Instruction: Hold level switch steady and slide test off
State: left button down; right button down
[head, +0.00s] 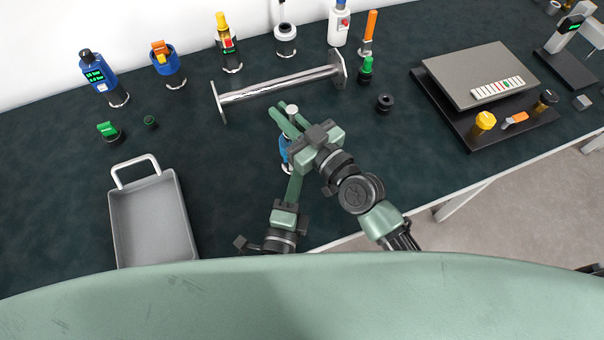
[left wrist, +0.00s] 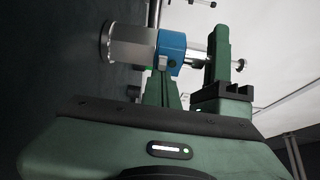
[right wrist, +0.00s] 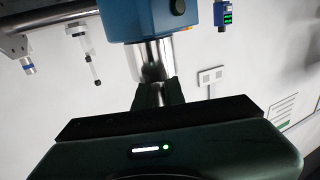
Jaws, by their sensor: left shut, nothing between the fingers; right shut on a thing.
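The level switch, a blue body (head: 284,147) with silver parts, stands on the dark bench, partly hidden by my arms. The left wrist view shows its blue collar (left wrist: 171,48) on a grey cylinder (left wrist: 132,46). My right gripper (head: 282,119) is shut on a silver cylinder (right wrist: 153,58) adjoining the blue body. I cannot tell whether this cylinder is the test piece. A small silver top (head: 291,108) shows by its fingers. My left gripper (head: 297,176) is shut and empty, its fingertips close to the blue collar; contact is unclear.
A grey tray (head: 188,230) lies at left. A silver flanged pipe (head: 280,90) lies behind the grippers. Several instruments, including a blue transmitter (head: 93,74), stand along the back. A black fitting (head: 384,103) and a dark platform (head: 450,110) lie at right. Bare bench separates them.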

jog(key=shift+d, duration=0.1)
pick_arm(q)
jog(key=shift+s, duration=0.4)
jog(key=v, duration=0.9)
jog(key=shift+s+a, duration=0.1)
jog(key=shift+s, duration=0.05)
pick_arm(e)
jog(key=c, duration=1.4)
grip_release()
jog(key=shift+c, duration=0.2)
jog(key=shift+s, duration=0.1)
